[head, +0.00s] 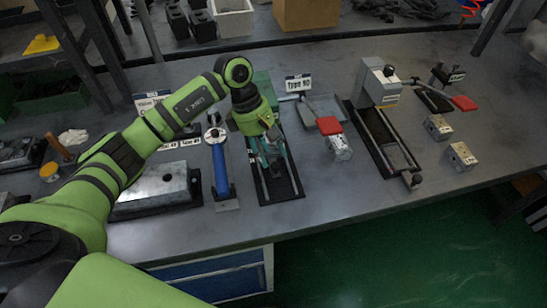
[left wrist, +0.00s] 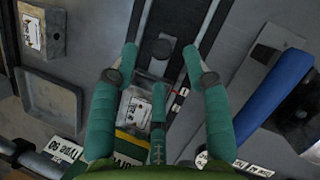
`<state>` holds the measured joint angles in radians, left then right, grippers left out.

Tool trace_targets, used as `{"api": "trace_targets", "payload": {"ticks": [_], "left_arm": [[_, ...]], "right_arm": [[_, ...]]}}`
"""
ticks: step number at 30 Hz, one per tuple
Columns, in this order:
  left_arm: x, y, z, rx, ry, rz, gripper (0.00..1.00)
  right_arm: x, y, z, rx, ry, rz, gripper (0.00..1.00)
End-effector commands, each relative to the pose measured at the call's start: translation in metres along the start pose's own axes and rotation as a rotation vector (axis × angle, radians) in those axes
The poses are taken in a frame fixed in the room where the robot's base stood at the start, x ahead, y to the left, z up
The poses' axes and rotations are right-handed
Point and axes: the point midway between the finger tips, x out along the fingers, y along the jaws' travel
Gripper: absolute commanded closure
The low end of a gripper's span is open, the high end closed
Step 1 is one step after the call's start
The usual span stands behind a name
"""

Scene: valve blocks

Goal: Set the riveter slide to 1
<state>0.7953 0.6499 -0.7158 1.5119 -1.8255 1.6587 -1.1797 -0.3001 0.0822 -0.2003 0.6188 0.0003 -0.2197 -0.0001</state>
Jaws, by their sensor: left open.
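The riveter, as I take it, is the device with a green body (head: 264,84) and a long black railed base (head: 285,187) in the middle of the bench. My left gripper (head: 267,155) is over this base, pointing down, and hides much of it. In the left wrist view the teal fingers (left wrist: 160,52) are spread open above the dark rail (left wrist: 157,22). A pale labelled block (left wrist: 134,105), perhaps the slide, shows between the fingers, with small red and white marks beside it. Contact with it cannot be told. My right gripper is not in view.
A blue-handled tool (head: 219,168) stands close left of the base, also in the left wrist view (left wrist: 275,92). A grey tray and red-topped block (head: 329,126) lie to the right. Another railed device (head: 381,84) and loose metal blocks (head: 461,156) are farther right.

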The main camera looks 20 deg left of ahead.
Motion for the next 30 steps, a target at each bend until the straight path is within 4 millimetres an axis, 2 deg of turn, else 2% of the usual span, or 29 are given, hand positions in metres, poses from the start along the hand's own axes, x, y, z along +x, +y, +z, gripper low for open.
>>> {"api": "trace_targets", "payload": {"ticks": [1,6,12,17,30], "left_arm": [[-0.014,0.001,-0.001,0.001,0.003,0.006,0.52],[-0.050,0.001,0.000,0.001,0.002,0.005,0.52],[-0.076,0.001,0.001,0.001,0.000,0.003,0.52],[-0.084,0.000,0.001,0.001,-0.001,0.001,0.52],[-0.084,0.001,0.001,0.001,-0.001,0.001,0.52]], "right_arm": [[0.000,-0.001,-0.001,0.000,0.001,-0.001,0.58],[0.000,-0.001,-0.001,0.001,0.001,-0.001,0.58],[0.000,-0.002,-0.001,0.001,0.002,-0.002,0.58],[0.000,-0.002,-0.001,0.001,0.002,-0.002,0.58],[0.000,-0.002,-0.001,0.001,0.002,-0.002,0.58]]}}
